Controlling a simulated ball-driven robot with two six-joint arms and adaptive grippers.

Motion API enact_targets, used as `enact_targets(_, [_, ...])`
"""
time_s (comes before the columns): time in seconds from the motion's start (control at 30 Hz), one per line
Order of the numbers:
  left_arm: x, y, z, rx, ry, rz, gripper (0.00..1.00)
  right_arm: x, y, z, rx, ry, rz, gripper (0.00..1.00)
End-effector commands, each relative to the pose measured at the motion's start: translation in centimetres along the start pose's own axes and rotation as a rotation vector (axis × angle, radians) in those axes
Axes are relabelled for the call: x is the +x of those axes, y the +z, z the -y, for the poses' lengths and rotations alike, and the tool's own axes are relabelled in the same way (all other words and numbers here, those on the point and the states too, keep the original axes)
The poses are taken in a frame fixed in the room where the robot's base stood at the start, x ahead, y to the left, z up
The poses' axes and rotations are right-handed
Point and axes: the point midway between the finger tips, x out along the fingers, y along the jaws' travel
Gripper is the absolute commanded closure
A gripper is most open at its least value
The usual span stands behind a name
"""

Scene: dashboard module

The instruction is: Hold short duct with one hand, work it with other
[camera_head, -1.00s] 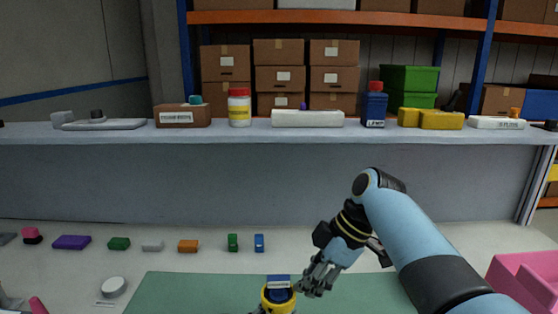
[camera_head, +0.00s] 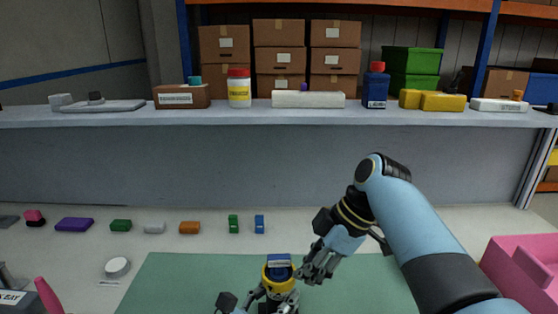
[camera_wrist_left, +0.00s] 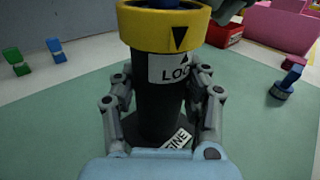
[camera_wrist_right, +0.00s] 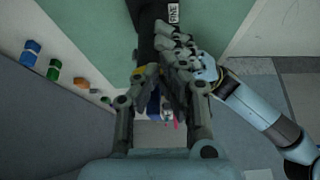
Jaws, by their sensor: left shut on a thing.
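The short duct seems to be the black cylinder (camera_wrist_left: 158,92) with a yellow collar (camera_wrist_left: 165,27), white labels and a blue part on top. In the head view its yellow collar (camera_head: 279,279) is at the bottom middle, with the blue top (camera_head: 279,261) above. My left gripper (camera_wrist_left: 160,90) is shut around the black body below the collar. It is low in the head view (camera_head: 272,297). My right gripper (camera_head: 318,266) is just right of the collar. In the right wrist view its fingers (camera_wrist_right: 163,85) overlap the collar and blue top; contact and opening are unclear.
A green mat (camera_head: 180,280) covers the table front. Small coloured blocks, including a purple one (camera_head: 75,225), line the back. A white disc (camera_head: 117,267) lies left; a pink bin (camera_head: 520,265) stands right. A small blue-and-black item (camera_wrist_left: 284,85) is on the mat.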

Motion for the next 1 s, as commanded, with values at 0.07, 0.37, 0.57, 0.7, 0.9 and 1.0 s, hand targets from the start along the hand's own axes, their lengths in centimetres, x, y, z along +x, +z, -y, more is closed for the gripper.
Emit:
enact_targets(0.07, [0.0,0.0,0.0,-0.001,0.0,0.0,1.0,0.0,0.0,0.1,0.0,0.0,0.0,1.0])
enact_targets(0.37, [0.0,0.0,0.0,-0.001,0.0,0.0,1.0,0.0,-0.1,0.3,0.0,0.0,0.0,1.0])
enact_targets(0.57, [0.0,0.0,0.0,0.0,0.0,0.0,1.0,0.0,-0.1,0.3,0.0,0.0,0.0,1.0])
enact_targets(0.7, [0.0,0.0,0.0,0.0,0.0,0.0,1.0,-0.1,0.2,0.3,0.0,0.0,0.001,1.0])
enact_targets(0.9, [0.0,0.0,0.0,0.0,0.0,0.0,1.0,-0.5,0.6,0.4,0.0,0.002,0.001,1.0])
enact_targets(1.0, [0.0,0.0,0.0,0.0,0.0,0.0,1.0,-1.3,0.1,0.3,-0.001,0.003,0.0,1.0])
